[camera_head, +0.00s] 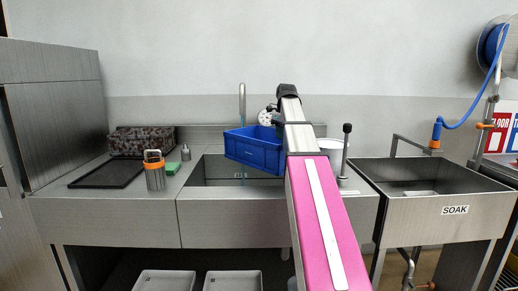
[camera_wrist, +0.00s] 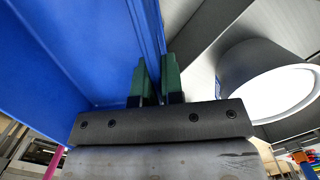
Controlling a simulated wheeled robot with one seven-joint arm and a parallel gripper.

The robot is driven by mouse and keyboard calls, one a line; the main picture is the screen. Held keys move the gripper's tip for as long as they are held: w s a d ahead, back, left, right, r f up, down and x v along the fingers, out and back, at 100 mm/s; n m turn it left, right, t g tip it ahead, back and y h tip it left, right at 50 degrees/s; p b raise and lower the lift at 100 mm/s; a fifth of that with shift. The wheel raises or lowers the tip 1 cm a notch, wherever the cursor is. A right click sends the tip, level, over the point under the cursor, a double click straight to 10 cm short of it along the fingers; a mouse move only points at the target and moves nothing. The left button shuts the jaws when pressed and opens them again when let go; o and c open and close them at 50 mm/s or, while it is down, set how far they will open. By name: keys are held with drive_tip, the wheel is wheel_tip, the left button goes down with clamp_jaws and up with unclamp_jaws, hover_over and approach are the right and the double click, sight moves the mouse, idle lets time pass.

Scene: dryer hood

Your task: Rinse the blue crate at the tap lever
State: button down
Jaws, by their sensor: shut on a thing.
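The blue crate (camera_head: 252,152) hangs upright, slightly tilted, over the sink basin (camera_head: 208,172) and under the tap spout (camera_head: 242,90). A thin stream of water falls from the spout at the crate, and a streak of water shows below it. My gripper is shut on the crate's right wall; its green fingers (camera_wrist: 157,82) pinch that wall in the wrist view, where the crate (camera_wrist: 60,45) fills the left. In the head view my arm hides the fingers. The tap lever (camera_head: 346,155), with a black knob, stands upright right of my arm. The crate's inside floor is hidden.
A white bucket (camera_head: 333,147) stands behind my arm, near the lever. The SOAK sink (camera_head: 430,205) stands at right.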

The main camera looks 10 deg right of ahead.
drive_tip(key=shift+s+r, duration=0.1)
drive_tip(key=s+r, duration=0.4)
drive_tip(key=shift+s, duration=0.4)
drive_tip(key=shift+f, duration=0.1)
idle(0.4)
